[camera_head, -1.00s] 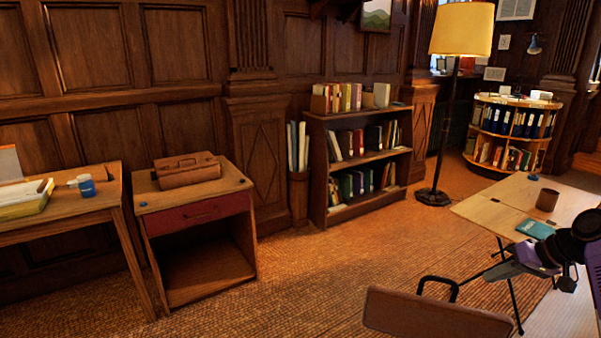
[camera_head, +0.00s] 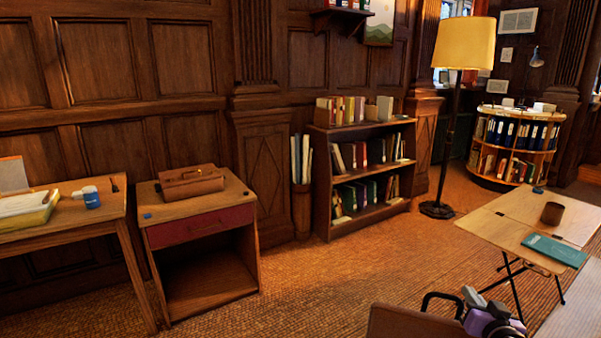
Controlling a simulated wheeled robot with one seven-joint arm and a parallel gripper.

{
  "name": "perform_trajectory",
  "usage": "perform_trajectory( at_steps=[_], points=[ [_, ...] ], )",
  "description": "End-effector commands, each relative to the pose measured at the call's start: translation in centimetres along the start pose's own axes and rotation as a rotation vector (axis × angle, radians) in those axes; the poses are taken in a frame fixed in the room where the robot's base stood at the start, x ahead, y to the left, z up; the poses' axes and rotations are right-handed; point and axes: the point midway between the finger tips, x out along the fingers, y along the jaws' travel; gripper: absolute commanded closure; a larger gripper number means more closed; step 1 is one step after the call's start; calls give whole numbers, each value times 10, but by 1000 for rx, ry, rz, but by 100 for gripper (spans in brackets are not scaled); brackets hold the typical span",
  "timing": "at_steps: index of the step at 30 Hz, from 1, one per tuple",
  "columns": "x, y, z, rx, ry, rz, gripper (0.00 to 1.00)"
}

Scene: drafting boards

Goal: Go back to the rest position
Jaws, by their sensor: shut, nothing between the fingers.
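My gripper (camera_head: 473,298) shows low in the head view, at the right of centre, with my purple and black wrist beside it. It is small and partly cut off by the bottom edge. Its grey fingers look shut with nothing between them. It appears in front of the folding table and close to the black armrest of a wooden chair (camera_head: 408,322); I cannot tell whether it is clear of the armrest.
The folding table (camera_head: 488,232) at right bears a brown cup (camera_head: 551,213) and a teal book (camera_head: 554,250). A red-drawer cabinet (camera_head: 203,227) and a desk (camera_head: 75,229) stand left. A bookcase (camera_head: 321,179) and floor lamp (camera_head: 449,140) stand behind. Carpet (camera_head: 330,278) between is clear.

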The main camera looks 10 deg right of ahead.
Motion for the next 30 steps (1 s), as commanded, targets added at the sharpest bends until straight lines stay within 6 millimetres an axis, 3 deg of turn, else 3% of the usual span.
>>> perform_trajectory(
  at_steps=[3, 12, 20, 30],
  points=[
    [-42, -25, 27, -7, 54, -4, 100],
    [-160, -73, 65, -46, 160, -34, 100],
    [-268, -104, 77, -102, 199, -90, 100],
    [-399, -128, 74, -202, 149, -209, 100]
  ],
)
